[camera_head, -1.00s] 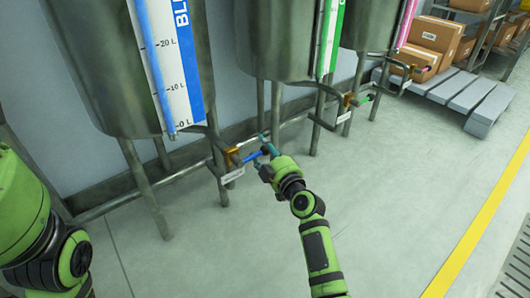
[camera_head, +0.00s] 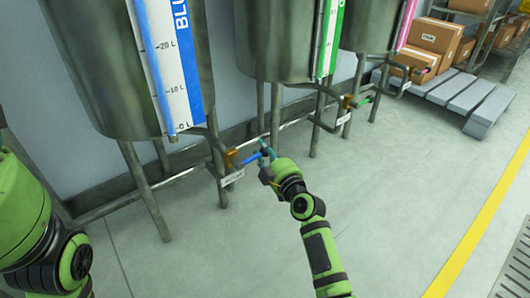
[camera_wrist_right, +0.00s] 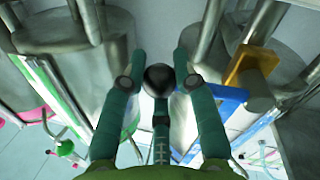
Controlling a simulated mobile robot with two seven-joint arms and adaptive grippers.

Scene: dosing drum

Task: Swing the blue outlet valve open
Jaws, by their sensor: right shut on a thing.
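The blue outlet valve's lever (camera_head: 251,158) sticks out to the right from an orange-yellow valve body (camera_head: 231,158), low on the pipe under the blue-striped tank (camera_head: 150,70). My right gripper (camera_head: 264,152) is shut on the lever's outer end. In the right wrist view, the blue lever (camera_wrist_right: 228,93) runs from the yellow valve body (camera_wrist_right: 250,68) to behind the right finger of my gripper (camera_wrist_right: 158,85). A dark round knob shows between the fingers. The grip itself is partly hidden. My left arm is at the left edge; its gripper is out of view.
A green-striped tank (camera_head: 285,40) and a pink-striped tank (camera_head: 372,25) stand to the right, with similar outlet valves (camera_head: 350,101). Tank legs and pipes crowd the space behind my gripper. A pallet (camera_head: 478,100) with boxes stands at the back right. The floor in front is clear.

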